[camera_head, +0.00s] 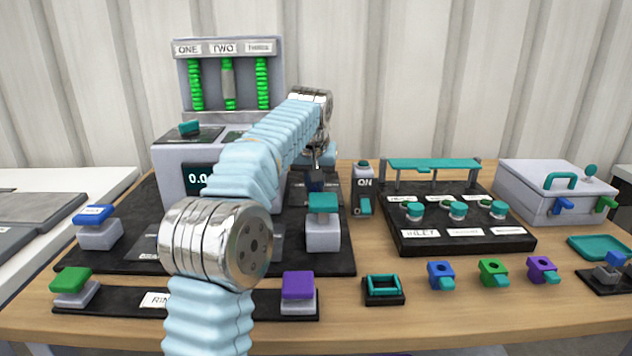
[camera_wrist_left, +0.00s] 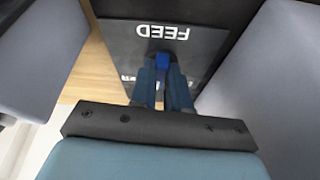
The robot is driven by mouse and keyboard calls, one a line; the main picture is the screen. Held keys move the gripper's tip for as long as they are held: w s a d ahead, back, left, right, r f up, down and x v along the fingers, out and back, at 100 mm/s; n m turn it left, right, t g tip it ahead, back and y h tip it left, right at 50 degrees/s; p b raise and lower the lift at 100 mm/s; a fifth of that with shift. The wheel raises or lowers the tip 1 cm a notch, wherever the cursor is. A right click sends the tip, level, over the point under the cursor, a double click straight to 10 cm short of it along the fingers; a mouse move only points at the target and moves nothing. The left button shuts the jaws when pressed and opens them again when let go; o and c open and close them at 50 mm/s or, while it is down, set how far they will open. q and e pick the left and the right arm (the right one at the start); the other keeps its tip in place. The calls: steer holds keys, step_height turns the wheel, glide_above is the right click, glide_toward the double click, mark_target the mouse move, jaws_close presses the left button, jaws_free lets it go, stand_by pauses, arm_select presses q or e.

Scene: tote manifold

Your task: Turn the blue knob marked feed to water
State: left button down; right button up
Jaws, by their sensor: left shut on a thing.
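The blue knob (camera_wrist_left: 162,62) shows in the left wrist view on a dark panel, just below a white FEED label (camera_wrist_left: 163,31) that reads upside down. My left gripper (camera_wrist_left: 162,76) is shut on the knob, with one finger on each side. The lower label on the panel is mostly hidden by the fingers. In the head view my left gripper (camera_head: 316,180) points down behind the teal-topped block, beside the grey display box. The knob's setting cannot be read there. My right gripper is in neither view.
A grey block with a teal top (camera_head: 323,225) stands just in front of the gripper. The grey display box (camera_head: 170,165) is to its left, an ON switch (camera_head: 364,188) to its right. A black valve board (camera_head: 455,243) is farther right. My left arm hides the middle of the left board.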

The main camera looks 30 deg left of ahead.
arm_select(q)
steer(key=shift+m+h, duration=0.3)
steer(key=shift+m, duration=0.3)
steer(key=c, duration=1.1)
jaws_free()
steer(key=v, duration=1.3)
steer(key=shift+s+r, duration=0.2)
steer(key=shift+r, duration=0.05)
